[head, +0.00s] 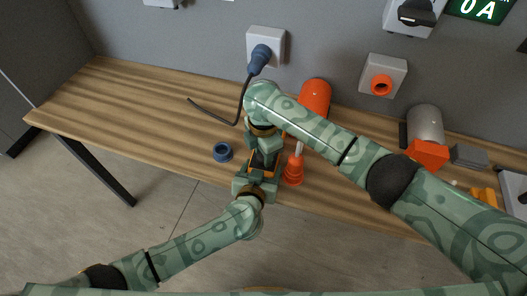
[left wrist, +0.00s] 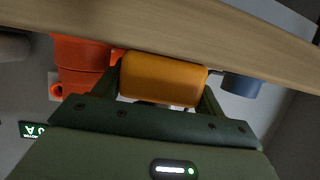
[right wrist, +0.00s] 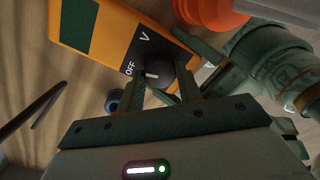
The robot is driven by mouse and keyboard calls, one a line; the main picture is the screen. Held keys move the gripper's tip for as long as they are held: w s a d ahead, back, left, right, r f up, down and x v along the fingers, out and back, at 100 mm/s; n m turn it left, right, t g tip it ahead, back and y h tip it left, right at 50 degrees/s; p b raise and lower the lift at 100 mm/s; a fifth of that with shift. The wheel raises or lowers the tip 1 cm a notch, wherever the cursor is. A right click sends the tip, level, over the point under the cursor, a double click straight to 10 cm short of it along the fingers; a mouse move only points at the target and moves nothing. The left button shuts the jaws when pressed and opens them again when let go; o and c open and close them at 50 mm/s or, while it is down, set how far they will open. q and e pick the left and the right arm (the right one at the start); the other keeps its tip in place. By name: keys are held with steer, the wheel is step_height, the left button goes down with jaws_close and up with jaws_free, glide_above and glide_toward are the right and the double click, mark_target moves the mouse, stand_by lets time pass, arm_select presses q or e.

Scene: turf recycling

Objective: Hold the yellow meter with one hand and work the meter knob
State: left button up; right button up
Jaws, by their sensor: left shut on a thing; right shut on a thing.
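The yellow meter (left wrist: 160,80) is an orange-yellow block between the fingers of my left gripper (left wrist: 162,92). In the right wrist view the meter's face (right wrist: 112,25) shows a dark screen and the labels OFF and V. The round black knob (right wrist: 158,74) has a white mark on the side towards OFF. My right gripper (right wrist: 163,90) is shut on the knob, one finger on each side. In the head view, my left gripper (head: 260,178) is below the meter and my right gripper (head: 264,146) above it. The two grippers hide most of the meter there.
A blue ring-shaped piece (head: 222,152) lies left of the grippers. An orange connector (head: 293,170) and an orange-red cylinder (head: 315,97) stand close on the right. A blue plug (head: 260,58) with a black cable sits in the wall socket. The table's left part is clear.

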arm_select(q)
steer(key=shift+a+f, duration=0.1)
steer(key=shift+f, duration=0.15)
arm_select(e)
steer(key=m, duration=0.5)
steer(key=shift+m, duration=0.3)
steer(key=m, duration=0.5)
steer(key=shift+m, duration=0.3)
steer(key=shift+w, duration=0.1)
steer(key=o, duration=1)
step_height(320, 180, up, 12)
